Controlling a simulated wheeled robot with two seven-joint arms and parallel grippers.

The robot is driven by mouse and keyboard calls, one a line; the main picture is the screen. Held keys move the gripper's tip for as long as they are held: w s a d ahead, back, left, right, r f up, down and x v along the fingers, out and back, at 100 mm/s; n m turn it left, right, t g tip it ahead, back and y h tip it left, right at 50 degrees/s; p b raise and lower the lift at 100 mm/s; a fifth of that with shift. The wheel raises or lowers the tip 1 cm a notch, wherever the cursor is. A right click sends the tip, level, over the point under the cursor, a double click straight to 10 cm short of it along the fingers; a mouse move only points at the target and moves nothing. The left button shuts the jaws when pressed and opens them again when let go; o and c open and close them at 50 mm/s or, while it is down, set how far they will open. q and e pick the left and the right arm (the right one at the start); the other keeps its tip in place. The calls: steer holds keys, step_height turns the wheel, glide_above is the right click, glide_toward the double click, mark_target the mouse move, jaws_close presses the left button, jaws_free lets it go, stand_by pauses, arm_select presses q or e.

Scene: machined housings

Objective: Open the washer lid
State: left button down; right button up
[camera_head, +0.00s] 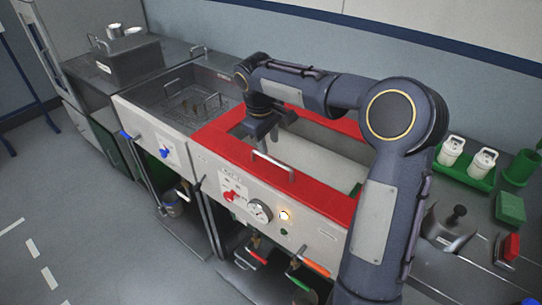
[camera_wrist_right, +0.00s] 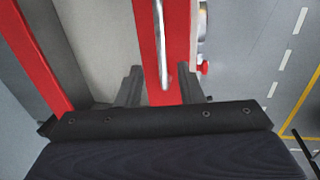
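The washer (camera_head: 240,180) stands in the middle of the head view, with a red-framed lid (camera_head: 222,143) on top. The lid looks closed; I cannot tell whether its pale middle is a window or an opening. A silver bar handle (camera_head: 272,165) sits on the lid's front red strip, and it also shows in the right wrist view (camera_wrist_right: 161,45). My right gripper (camera_head: 268,128) hangs over the lid, behind the handle. In the right wrist view its two fingers (camera_wrist_right: 160,85) are apart and empty, lined up with the handle ahead. My left gripper is not in view.
A metal basin with wire baskets (camera_head: 190,98) adjoins on the left. On the right bench are white canisters in a green tray (camera_head: 465,170), a green block (camera_head: 510,207) and a red-topped item (camera_head: 508,248). A red knob, gauge (camera_head: 259,211) and lit lamp are on the washer front.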

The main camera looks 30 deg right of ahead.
mark_target(272, 159)
steer(key=f, duration=0.4)
steer(key=d+f, duration=0.1)
steer(key=shift+f, duration=0.4)
steer(key=shift+c, duration=0.4)
jaws_close()
